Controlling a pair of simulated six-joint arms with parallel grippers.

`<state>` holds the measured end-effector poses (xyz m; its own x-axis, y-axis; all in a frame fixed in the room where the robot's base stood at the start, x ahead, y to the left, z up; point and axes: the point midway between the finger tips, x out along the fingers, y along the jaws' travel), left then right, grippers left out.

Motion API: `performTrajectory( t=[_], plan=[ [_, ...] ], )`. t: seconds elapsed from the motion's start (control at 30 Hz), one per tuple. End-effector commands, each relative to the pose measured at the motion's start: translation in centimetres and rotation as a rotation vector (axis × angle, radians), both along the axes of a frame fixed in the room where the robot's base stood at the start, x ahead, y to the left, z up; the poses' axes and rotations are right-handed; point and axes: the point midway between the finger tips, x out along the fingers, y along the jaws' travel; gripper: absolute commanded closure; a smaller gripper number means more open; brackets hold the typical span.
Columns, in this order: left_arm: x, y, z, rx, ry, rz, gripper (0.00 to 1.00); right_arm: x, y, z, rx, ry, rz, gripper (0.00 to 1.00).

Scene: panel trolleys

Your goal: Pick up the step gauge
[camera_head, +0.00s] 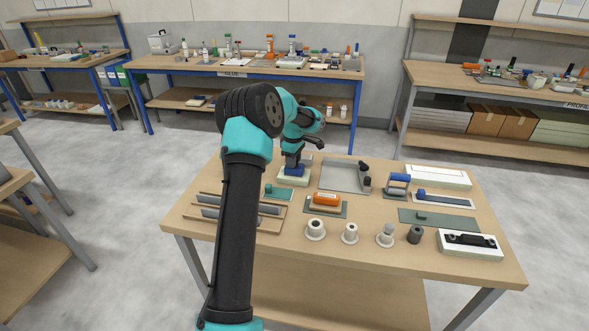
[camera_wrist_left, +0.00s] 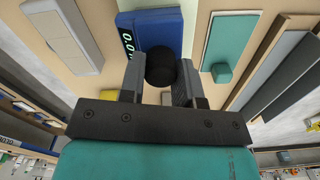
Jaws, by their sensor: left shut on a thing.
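The step gauge (camera_head: 294,171) is a small blue block with a black knob on top. In the head view it is at a pale green-white block (camera_head: 287,182) at the table's back left; I cannot tell whether it touches that block. In the left wrist view the gauge (camera_wrist_left: 182,28) shows a digital display. My left gripper (camera_head: 293,158) is above it, with its fingers (camera_wrist_left: 160,68) shut on either side of the black knob. The lower part of the gauge is hidden in the wrist view. My right gripper is not in view.
A teal plate (camera_head: 278,192) with a small block lies close by. A grey tray (camera_head: 343,178) is to the right, an orange-handled tool (camera_head: 326,199) in front. Slotted wooden holders (camera_head: 265,224) with grey bars are at left; several cylinders line the front.

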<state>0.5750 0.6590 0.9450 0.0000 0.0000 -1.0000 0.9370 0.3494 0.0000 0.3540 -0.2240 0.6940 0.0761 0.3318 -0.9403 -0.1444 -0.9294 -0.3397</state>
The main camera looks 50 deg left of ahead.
Motion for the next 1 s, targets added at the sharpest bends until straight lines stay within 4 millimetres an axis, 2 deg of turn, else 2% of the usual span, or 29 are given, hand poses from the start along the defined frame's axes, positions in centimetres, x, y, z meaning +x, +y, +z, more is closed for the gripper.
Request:
performTrajectory(
  t=[0.03, 0.27, 0.67, 1.0],
  plan=[
    [0.0, 0.0, 0.0, 0.0, 0.0, 0.0, 0.79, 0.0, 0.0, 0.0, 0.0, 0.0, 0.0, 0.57],
    [0.0, 0.0, 0.0, 0.0, 0.0, 0.0, 1.0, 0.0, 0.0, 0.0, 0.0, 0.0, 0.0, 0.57],
    [0.0, 0.0, 0.3, 0.001, -0.002, 0.0, 1.0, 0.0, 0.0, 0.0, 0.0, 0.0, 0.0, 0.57],
    [0.1, 0.0, 3.1, 0.001, -0.002, 0.0, 1.0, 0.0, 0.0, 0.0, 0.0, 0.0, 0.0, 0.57]
  ],
)
